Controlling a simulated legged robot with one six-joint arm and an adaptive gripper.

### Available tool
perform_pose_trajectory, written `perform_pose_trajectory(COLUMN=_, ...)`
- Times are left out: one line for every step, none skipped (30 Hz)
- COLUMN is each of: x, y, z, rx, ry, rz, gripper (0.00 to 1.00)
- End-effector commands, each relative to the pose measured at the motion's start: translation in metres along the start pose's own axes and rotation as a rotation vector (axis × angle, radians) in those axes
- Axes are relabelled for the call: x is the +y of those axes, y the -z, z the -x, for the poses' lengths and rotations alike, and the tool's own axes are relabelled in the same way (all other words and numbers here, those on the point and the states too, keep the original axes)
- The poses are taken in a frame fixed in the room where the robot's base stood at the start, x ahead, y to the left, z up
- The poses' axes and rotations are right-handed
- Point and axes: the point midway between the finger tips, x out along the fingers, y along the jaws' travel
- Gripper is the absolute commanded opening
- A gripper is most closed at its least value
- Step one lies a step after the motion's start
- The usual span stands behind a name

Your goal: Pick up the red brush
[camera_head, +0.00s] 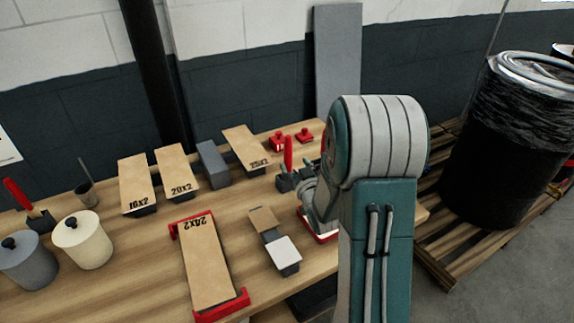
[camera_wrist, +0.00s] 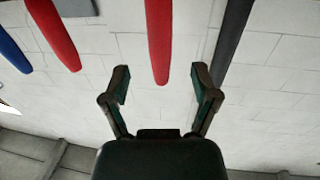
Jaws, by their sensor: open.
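In the head view, a brush with an upright red handle (camera_head: 288,152) and a dark base stands on the table, just left of my arm. Another red-handled brush (camera_head: 17,193) leans at the far left. In the wrist view, a red handle (camera_wrist: 158,38) hangs down from the top edge, its tip between my open fingertips in the picture. I cannot tell its depth or which brush it is. A second red handle (camera_wrist: 52,33) is to its left. My gripper (camera_wrist: 160,76) is open and empty. In the head view my arm hides most of it.
The wooden table (camera_head: 130,260) holds boxed filters, a filter in a red frame (camera_head: 208,270), a cream canister (camera_head: 82,240), a grey canister (camera_head: 28,260) and small red items (camera_head: 280,141). A black barrel (camera_head: 500,140) stands on a pallet at right. A blue handle (camera_wrist: 12,50) is at upper left.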

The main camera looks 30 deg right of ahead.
Motion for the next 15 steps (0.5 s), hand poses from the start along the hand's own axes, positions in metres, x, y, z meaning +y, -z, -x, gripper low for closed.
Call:
perform_pose_trajectory(x=0.0, y=-0.001, z=-0.003, rx=-0.001, ry=0.0, rz=0.0, gripper=0.78)
perform_pose_trajectory(x=-0.001, y=-0.001, z=-0.006, rx=-0.002, ry=0.0, rz=-0.001, gripper=0.78)
perform_pose_trajectory(x=-0.001, y=-0.001, z=-0.01, rx=-0.001, ry=0.0, rz=-0.001, gripper=0.78)
perform_pose_trajectory(x=-0.002, y=-0.001, z=-0.014, rx=-0.001, ry=0.001, rz=-0.001, gripper=0.78)
perform_pose_trajectory(x=-0.002, y=-0.001, z=-0.018, rx=0.0, ry=0.001, rz=-0.001, gripper=0.78)
perform_pose_trajectory(x=-0.003, y=-0.001, z=-0.025, rx=0.0, ry=0.001, rz=0.0, gripper=0.78)
perform_pose_trajectory(x=-0.003, y=-0.001, z=-0.03, rx=-0.001, ry=0.001, rz=0.0, gripper=0.78)
perform_pose_trajectory(x=-0.004, y=-0.001, z=-0.035, rx=-0.001, ry=0.001, rz=0.0, gripper=0.78)
perform_pose_trajectory(x=-0.003, y=-0.001, z=-0.041, rx=0.0, ry=0.001, rz=0.0, gripper=0.78)
perform_pose_trajectory(x=-0.003, y=-0.001, z=-0.045, rx=-0.001, ry=0.001, rz=0.0, gripper=0.78)
perform_pose_trajectory(x=-0.003, y=-0.001, z=-0.048, rx=-0.001, ry=0.001, rz=0.0, gripper=0.78)
perform_pose_trajectory(x=-0.003, y=-0.001, z=-0.051, rx=-0.001, ry=0.0, rz=0.0, gripper=0.78)
perform_pose_trajectory(x=-0.003, y=-0.002, z=-0.053, rx=-0.002, ry=0.0, rz=-0.001, gripper=0.78)
perform_pose_trajectory(x=-0.003, y=-0.001, z=-0.054, rx=-0.002, ry=0.0, rz=-0.001, gripper=0.78)
perform_pose_trajectory(x=-0.003, y=-0.001, z=-0.055, rx=-0.002, ry=0.0, rz=-0.001, gripper=0.78)
